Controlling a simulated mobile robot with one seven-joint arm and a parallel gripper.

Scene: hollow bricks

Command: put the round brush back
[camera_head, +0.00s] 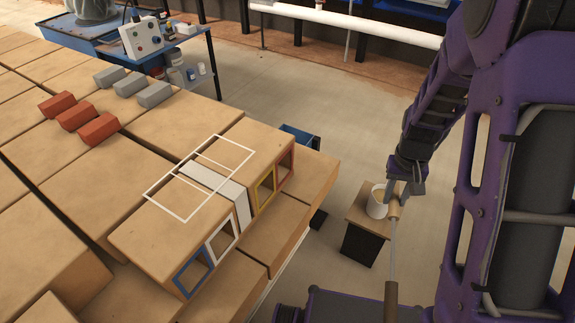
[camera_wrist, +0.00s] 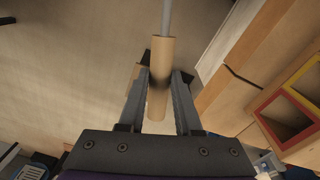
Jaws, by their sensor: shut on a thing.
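My gripper (camera_head: 395,192) is shut on the pale wooden handle of the round brush (camera_head: 392,245). In the head view the brush hangs down: a thin grey rod runs below the handle to a brown cylindrical end. The wrist view shows the handle (camera_wrist: 160,78) between my two fingers (camera_wrist: 160,105), with the grey rod running out of the top of the picture. A white pot (camera_head: 377,203) stands on a small wooden-topped stand (camera_head: 359,216), just left of and behind the brush in the head view. The handle partly overlaps the pot there; I cannot tell whether they touch.
A stack of large tan bricks (camera_head: 150,233) fills the left, with blue, white, yellow and red frames around openings at its near end. A white outline (camera_head: 205,170) lies on top. Red and grey blocks sit further back. A blue cart (camera_head: 170,50) stands behind. Open floor lies beyond the stand.

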